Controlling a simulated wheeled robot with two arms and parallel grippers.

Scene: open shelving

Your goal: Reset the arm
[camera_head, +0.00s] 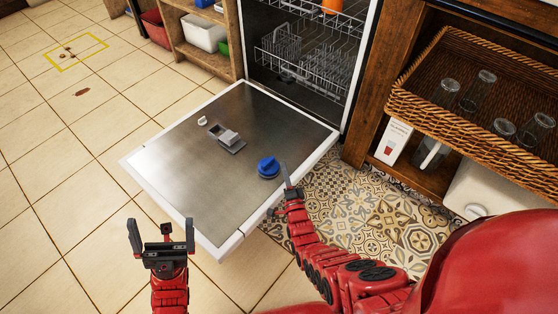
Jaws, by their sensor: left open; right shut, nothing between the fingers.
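My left gripper (161,236) is at the lower left, with its two fingers spread apart and nothing between them. It is above the tiled floor, just left of the open dishwasher door's near corner. My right gripper (288,180) is at the right edge of the dishwasher door (185,190), beside a blue round object (268,167) lying on the door. Its fingers are together and hold nothing. I cannot tell whether it touches the door. My red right arm fills the lower right.
The dishwasher (310,50) stands open with racks inside. A wicker basket (470,120) with several glasses sits on the right shelf. Below it are a white box (394,141) and a white container (490,190). Bins stand on shelving at the top. Tiled floor at left is mostly clear.

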